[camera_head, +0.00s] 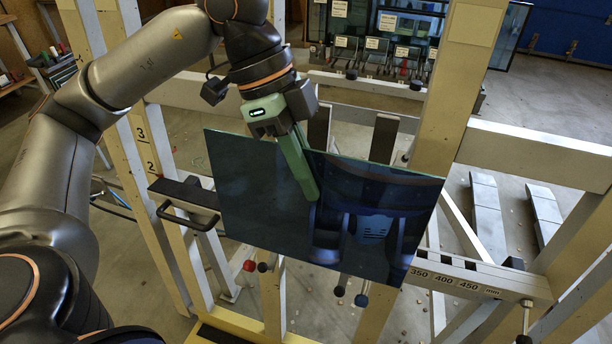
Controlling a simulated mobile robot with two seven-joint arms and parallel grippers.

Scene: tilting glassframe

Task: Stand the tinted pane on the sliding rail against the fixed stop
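The tinted pane (255,205) is a dark blue-green, reflective sheet in the middle of the head view, its edges slanting down to the right. My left gripper (309,190) is at the middle of its top edge. One green finger lies across the near face; the other appears to be behind the glass, mostly hidden. The gripper looks shut on the pane. A pale rail marked in mm (455,280) comes out from behind the pane's lower right. Whether the pane touches it is unclear. I cannot clearly identify the fixed stop. My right gripper is out of view.
A dark bar with a black handle (190,217) sticks out left of the pane. Cream uprights (455,95) and a crossbeam (540,155) stand behind. Small knobs (361,300) hang below the pane. A rack of labelled items (385,50) stands at the back.

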